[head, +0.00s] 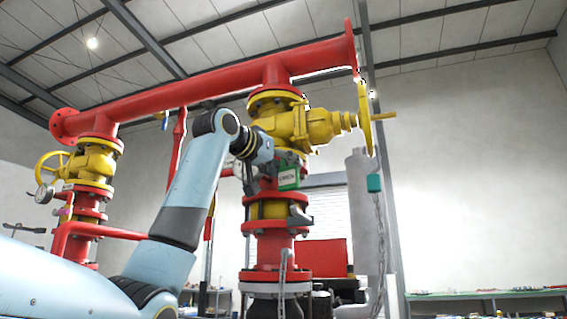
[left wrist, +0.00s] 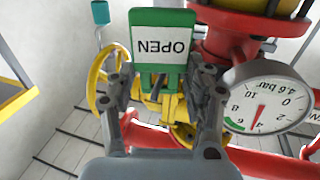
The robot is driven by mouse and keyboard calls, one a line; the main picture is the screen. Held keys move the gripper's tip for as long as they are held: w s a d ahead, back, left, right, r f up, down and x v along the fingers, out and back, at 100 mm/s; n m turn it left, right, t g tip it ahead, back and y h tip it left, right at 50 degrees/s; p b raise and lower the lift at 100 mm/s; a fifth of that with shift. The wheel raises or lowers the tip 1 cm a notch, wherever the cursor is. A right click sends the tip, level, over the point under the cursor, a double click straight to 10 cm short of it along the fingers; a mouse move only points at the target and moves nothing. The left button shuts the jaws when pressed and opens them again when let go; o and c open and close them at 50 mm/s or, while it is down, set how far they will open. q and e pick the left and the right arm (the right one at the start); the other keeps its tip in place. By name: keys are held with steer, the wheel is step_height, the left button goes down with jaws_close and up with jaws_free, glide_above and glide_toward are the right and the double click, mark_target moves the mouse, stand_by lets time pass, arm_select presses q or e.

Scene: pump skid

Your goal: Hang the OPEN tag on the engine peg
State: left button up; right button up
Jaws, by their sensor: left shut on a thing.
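My left gripper (head: 286,160) is raised in front of the right-hand pipe column, with its arm coming from the lower left. It is shut on the green and white OPEN tag (head: 289,178). In the left wrist view the OPEN tag (left wrist: 162,48) stands out beyond the fingers, its lettering upside down, and its green near end is between the fingers (left wrist: 160,82). I cannot make out the engine peg in either view. My right gripper is not in view.
A yellow valve (head: 300,122) with a handwheel sits just above the tag on the red pipework (head: 200,88). A round gauge (left wrist: 268,97) is close to the right finger. A grey cylinder (head: 357,215) with a teal piece stands at right. A bench (head: 490,296) is farther back.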

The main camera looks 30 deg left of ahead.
arm_select(q)
steer(key=o, duration=1.2)
steer(key=shift+s, duration=0.25)
steer(key=s, duration=1.1)
steer(key=shift+s+a, duration=0.1)
steer(key=shift+s, duration=0.15)
